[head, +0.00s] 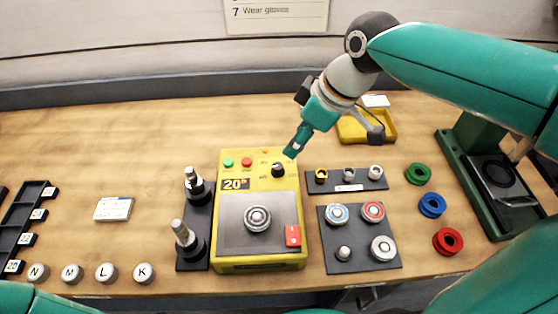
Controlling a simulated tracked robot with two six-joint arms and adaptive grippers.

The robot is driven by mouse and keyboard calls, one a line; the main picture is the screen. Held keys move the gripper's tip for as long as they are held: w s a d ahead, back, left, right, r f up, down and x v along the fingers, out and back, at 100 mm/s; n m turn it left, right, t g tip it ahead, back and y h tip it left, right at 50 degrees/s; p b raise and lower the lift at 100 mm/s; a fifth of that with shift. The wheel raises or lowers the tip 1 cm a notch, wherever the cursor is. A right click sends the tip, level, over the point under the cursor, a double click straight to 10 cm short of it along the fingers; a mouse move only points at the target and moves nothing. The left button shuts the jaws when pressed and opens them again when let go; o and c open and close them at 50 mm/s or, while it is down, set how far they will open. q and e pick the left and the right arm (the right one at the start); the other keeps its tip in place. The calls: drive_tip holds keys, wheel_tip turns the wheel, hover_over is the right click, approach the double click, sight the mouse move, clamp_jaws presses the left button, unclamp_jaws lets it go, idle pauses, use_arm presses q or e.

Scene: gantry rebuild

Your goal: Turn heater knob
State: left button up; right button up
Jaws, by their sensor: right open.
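The heater (226,263) is a yellow box with a grey top plate, standing at the middle of the bench. Its black knob (278,170) sits on the upper right of its panel. My right gripper (333,144) is open and empty, above and to the right of the knob. One fingertip appears just above the knob in the picture, with a gap between them. A metal round part (257,218) rests on the heater's plate. My left gripper is out of view; only part of my left arm shows at the bottom left.
A black stand with upright metal pins (194,222) is left of the heater. Dark trays with small parts (336,266) are on its right. Green, blue and red rings (447,241) and a green press (472,207) are farther right. The bench behind the heater is clear.

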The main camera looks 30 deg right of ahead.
sight(278, 166)
drive_tip(key=x, duration=1.1)
drive_tip(key=shift+f, duration=0.2)
drive_tip(key=shift+c, duration=0.3)
clamp_jaws()
